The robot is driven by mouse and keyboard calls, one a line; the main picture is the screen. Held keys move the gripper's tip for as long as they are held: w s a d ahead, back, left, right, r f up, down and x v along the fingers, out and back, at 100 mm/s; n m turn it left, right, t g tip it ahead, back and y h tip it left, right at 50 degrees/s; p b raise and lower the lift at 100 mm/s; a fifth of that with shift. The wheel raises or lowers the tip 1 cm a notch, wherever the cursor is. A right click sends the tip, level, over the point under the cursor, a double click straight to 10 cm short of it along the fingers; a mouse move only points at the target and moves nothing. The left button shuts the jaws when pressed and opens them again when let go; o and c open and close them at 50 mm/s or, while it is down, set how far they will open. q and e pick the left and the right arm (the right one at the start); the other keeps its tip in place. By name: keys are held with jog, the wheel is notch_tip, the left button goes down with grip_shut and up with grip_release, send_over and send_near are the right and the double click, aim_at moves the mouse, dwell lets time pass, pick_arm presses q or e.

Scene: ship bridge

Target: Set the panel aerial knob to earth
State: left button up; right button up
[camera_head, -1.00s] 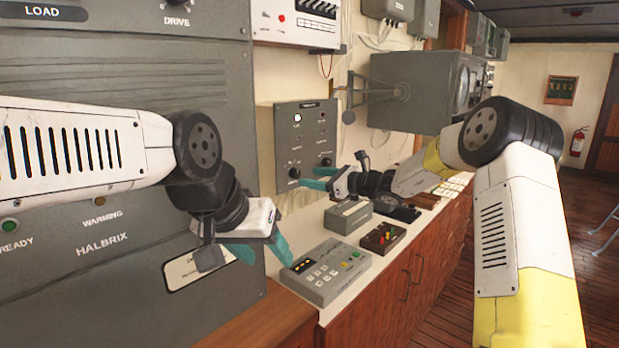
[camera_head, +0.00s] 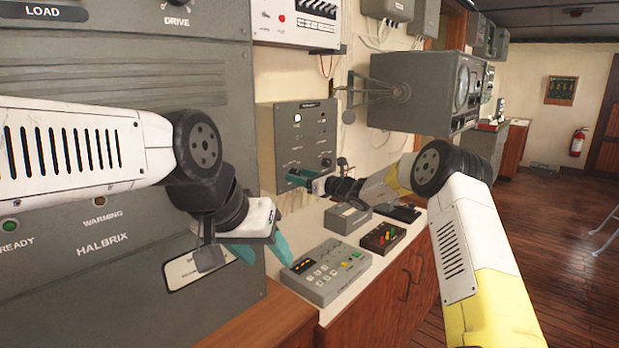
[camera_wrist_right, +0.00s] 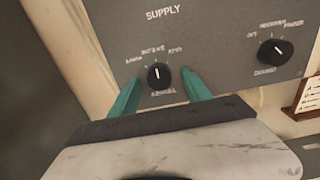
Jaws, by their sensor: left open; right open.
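The grey wall panel (camera_head: 302,125) carries a black aerial knob (camera_wrist_right: 158,77) with a white pointer mark; it shows in the right wrist view. The mark points roughly straight up, toward the middle label; the label that seems to read EARTH is at the upper left. My right gripper (camera_wrist_right: 161,76) is open, with one teal finger on each side of the aerial knob; I cannot tell whether they touch it. In the head view my right gripper (camera_head: 297,177) is at the panel's lower left and hides that knob. My left gripper (camera_head: 262,254) is open and empty, left of the keypad box.
A second knob (camera_wrist_right: 275,52) sits right of the aerial knob. On the counter below are a keypad box (camera_head: 325,270), a small box with coloured knobs (camera_head: 383,238) and a grey box (camera_head: 347,217). A large grey cabinet (camera_head: 150,120) stands at left.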

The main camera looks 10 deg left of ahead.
grip_shut()
jog(key=shift+n, duration=0.4)
jog(key=n, duration=0.3)
jog(key=shift+n, duration=0.3)
jog(key=shift+r+n, duration=0.1)
jog(key=shift+n, duration=2.2)
grip_release()
